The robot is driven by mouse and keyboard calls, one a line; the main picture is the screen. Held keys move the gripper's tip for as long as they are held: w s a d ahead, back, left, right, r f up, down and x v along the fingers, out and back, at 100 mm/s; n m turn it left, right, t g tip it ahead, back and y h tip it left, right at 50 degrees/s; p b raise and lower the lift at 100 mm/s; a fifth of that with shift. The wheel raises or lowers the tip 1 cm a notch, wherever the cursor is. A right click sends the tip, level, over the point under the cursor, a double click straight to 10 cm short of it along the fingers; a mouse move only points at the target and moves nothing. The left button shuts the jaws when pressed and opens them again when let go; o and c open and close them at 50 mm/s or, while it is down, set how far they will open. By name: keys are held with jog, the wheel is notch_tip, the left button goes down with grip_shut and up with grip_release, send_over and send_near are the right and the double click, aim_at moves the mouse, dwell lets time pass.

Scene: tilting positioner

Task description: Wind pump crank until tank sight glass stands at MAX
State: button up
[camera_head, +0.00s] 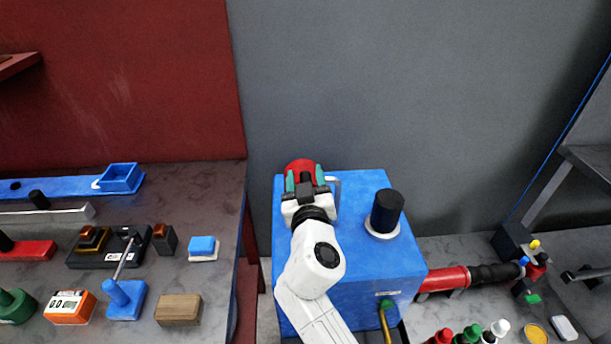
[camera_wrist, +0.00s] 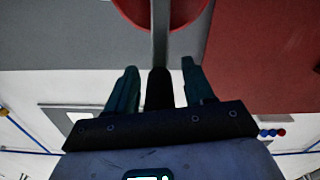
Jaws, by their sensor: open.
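A large blue box (camera_head: 350,245) stands in the middle of the head view. A red round part (camera_head: 300,165) sits at its far left top edge; a red disc (camera_wrist: 190,10) shows at the top of the wrist view. A grey bar (camera_wrist: 160,35) crosses the disc and ends in a dark grip (camera_wrist: 160,90), which looks like the crank handle. My gripper (camera_head: 304,178) is open, its teal fingers (camera_wrist: 158,82) on either side of the dark grip, with gaps visible. In the head view my gripper hides the crank. I cannot make out the sight glass or its MAX mark.
A black cylinder on a white collar (camera_head: 386,213) stands on the box's right top. A red pipe (camera_head: 445,280) leaves its right side. A left bench (camera_head: 215,180) holds tools and blocks; a right bench (camera_head: 455,245) holds bottles. A grey wall rises behind.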

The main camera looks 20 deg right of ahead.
jog(key=shift+c, duration=0.2)
grip_shut()
dwell(0.3)
